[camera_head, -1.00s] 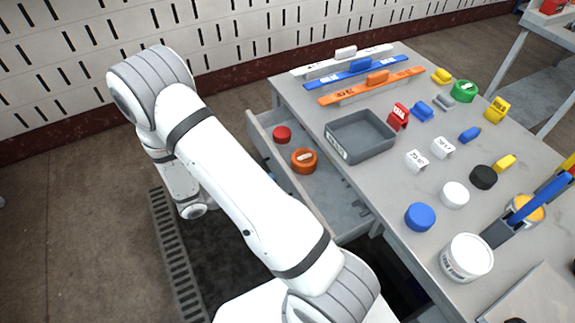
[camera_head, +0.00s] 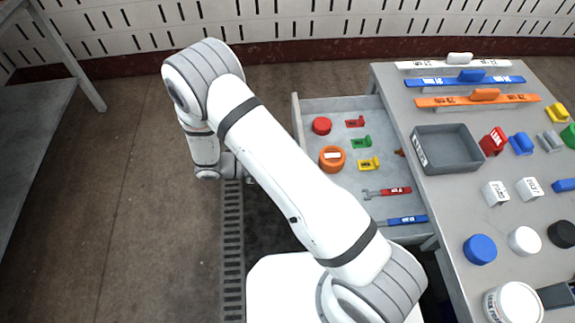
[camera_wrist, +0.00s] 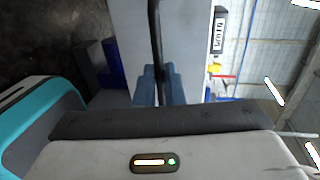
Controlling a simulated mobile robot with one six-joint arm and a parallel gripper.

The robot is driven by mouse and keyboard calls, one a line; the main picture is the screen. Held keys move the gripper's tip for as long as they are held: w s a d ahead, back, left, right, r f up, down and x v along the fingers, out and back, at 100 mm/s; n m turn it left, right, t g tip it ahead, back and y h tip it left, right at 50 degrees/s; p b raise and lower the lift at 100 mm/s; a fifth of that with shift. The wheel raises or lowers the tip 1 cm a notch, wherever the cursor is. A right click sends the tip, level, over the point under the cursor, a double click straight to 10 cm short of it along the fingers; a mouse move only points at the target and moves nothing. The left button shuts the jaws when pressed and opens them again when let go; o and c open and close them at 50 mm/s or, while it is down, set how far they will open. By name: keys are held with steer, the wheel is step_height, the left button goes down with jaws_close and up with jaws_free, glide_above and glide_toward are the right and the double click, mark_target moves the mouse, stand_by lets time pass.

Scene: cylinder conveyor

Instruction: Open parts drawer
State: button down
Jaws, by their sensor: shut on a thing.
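The parts drawer (camera_head: 345,107) is pulled well out of the left side of the grey workbench (camera_head: 392,85). Inside lie red and orange round parts, small red, green and yellow pieces, and two tools with red and blue handles. In the wrist view, my gripper (camera_wrist: 158,88) is shut on the dark drawer handle (camera_wrist: 155,35), a bar in front of the pale drawer front (camera_wrist: 185,45). In the head view my arm covers part of the drawer front, and the jaws and handle are hidden.
A grey tray (camera_head: 462,165) sits on the bench beside the open drawer, with coloured rails, blocks and round caps around it. Another grey table (camera_head: 35,130) stands at far left. The floor (camera_head: 130,200) left of my arm is clear.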

steer(key=c, duration=1.5)
jaws_free()
steer(key=shift+c, duration=0.2)
steer(key=v, duration=0.8)
steer(key=shift+s+f, duration=0.1)
